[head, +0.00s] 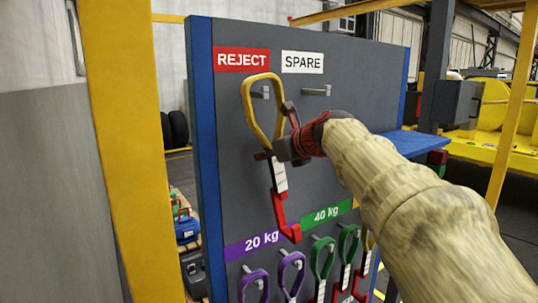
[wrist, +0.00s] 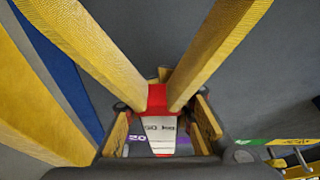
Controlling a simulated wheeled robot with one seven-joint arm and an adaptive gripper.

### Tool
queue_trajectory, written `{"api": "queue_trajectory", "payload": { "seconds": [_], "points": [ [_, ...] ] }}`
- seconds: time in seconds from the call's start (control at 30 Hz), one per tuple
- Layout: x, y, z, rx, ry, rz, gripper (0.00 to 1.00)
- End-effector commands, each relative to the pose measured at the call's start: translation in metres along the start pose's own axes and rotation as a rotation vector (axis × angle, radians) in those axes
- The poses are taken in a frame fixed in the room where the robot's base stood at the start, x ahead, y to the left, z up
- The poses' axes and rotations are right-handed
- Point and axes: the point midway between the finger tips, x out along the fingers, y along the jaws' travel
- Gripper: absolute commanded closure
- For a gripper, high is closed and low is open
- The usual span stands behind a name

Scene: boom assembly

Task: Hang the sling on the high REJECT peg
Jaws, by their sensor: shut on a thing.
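A yellow sling (head: 247,102) with a white label (head: 279,174) and a red hook (head: 290,218) hangs upright before the grey board. My gripper (head: 278,140) is shut on it just below the loop; in the wrist view the white label (wrist: 158,133) sits between the fingers (wrist: 160,115) and the two yellow straps (wrist: 95,45) spread upward. The REJECT peg (head: 262,92) shows inside the loop's outline, below its top, under the red REJECT sign (head: 242,60). I cannot tell whether the peg passes through the loop. The peg does not show in the wrist view.
A bare SPARE peg (head: 316,91) is to the right. Lower pegs hold purple slings (head: 292,270) and green slings (head: 348,243) under the 20 kg (head: 262,240) and 40 kg (head: 327,214) labels. A yellow post (head: 125,120) stands at the left, a blue shelf (head: 412,144) at the right.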

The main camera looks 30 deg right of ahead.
Motion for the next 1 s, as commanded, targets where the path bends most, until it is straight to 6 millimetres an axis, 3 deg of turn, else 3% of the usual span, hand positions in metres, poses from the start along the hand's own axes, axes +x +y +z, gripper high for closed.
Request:
{"api": "queue_trajectory", "payload": {
  "seconds": [0.1, 0.5, 1.0],
  "points": [
    [0.004, 0.000, 0.005, -0.003, -0.005, -0.001, 1.00],
    [0.019, 0.003, -0.006, -0.004, -0.005, -0.002, 1.00],
    [0.024, 0.004, -0.012, -0.003, -0.006, -0.002, 1.00]
  ]
}}
